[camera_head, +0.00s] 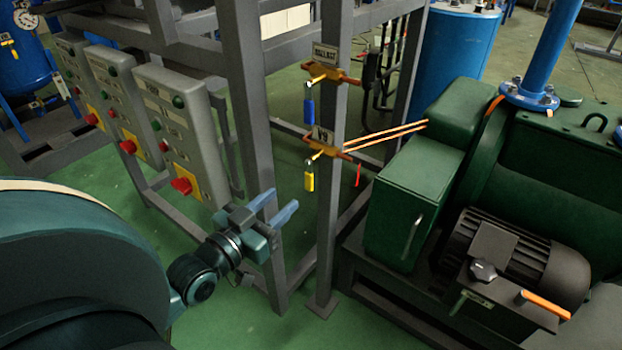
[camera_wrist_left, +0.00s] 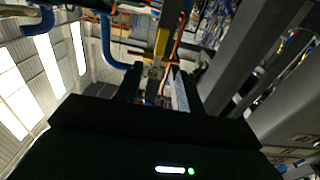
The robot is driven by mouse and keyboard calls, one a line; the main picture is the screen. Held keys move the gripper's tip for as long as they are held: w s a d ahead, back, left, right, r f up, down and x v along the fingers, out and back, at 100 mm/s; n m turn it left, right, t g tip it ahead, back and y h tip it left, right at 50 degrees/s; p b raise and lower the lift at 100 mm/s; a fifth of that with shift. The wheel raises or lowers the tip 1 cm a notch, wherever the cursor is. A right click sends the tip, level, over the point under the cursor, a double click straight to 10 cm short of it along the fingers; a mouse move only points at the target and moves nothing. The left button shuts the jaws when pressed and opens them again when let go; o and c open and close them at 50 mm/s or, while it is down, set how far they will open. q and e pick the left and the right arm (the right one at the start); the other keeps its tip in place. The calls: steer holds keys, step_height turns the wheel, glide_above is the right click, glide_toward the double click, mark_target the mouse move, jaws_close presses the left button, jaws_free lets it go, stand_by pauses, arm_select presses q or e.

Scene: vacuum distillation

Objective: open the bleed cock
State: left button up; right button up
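Two small brass cocks are mounted on a grey upright post. The upper cock (camera_head: 322,78) sits under a plate that seems to read "BALLAST", and its blue lever (camera_head: 309,109) hangs down. The lower cock (camera_head: 318,154) has a plate that is hard to read, and its yellow lever (camera_head: 309,181) hangs down. I cannot tell from the plates which is the bleed cock. My left gripper (camera_head: 277,206) is open and empty, below and left of the yellow lever, apart from it. In the left wrist view a yellow lever (camera_wrist_left: 162,42) shows beyond the open fingers. My right gripper is not in view.
Grey control boxes (camera_head: 177,125) with red knobs stand left of the post. A green pump (camera_head: 412,190) with a dark motor (camera_head: 510,255) stands on the right. Thin orange lines (camera_head: 385,137) run from the lower cock towards the pump. A blue drum (camera_head: 450,55) stands behind.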

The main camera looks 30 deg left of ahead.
mark_target(307, 178)
arm_select(q)
steer(key=w, duration=0.3)
steer(key=w+b, duration=0.1)
steer(key=w, duration=0.4)
steer(key=shift+w+d, duration=0.35)
steer(key=shift+d, duration=0.05)
steer(key=shift+w, duration=0.7)
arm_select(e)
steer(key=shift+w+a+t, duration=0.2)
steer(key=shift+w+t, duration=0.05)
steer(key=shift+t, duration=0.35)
arm_select(q)
jaws_close()
